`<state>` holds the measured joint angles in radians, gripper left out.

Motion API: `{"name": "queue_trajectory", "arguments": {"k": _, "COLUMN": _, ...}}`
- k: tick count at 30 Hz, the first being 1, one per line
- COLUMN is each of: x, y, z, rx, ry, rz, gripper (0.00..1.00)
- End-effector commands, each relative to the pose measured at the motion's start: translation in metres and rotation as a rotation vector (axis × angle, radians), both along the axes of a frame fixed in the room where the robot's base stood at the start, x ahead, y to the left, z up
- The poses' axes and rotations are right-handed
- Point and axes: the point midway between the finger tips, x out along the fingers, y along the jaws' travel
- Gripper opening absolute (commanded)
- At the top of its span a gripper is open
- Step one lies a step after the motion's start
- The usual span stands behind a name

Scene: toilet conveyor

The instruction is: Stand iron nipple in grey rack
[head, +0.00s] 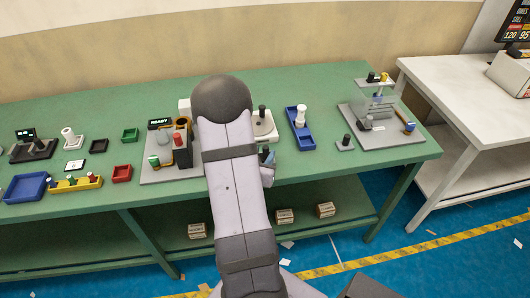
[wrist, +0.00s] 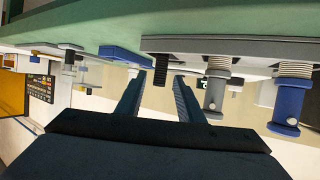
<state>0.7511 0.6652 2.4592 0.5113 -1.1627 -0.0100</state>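The wrist view is upside down, with the bench at the top.
A blue tray (head: 292,118) holds a white piece. A grey fixture (head: 410,136) stands at the right. Grey and blue posts with pale coils (wrist: 295,70) hang at the wrist view's right. A yellow rack (head: 90,184) and blue bin (head: 24,188) are at the left.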

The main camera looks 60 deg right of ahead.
Motion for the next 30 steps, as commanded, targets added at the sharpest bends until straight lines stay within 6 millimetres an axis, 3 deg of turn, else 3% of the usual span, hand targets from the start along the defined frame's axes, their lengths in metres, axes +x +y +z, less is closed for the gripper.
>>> {"name": "queue_trajectory", "arguments": {"k": 5, "x": -0.006, "y": 0.023, "z": 0.009, "rx": -0.001, "ry": -0.001, "rz": 0.003, "gripper": 0.34}}
{"name": "queue_trajectory", "arguments": {"k": 30, "x": -0.022, "y": 0.069, "z": 0.032, "rx": 0.003, "ry": 0.002, "rz": 0.000, "gripper": 0.34}}
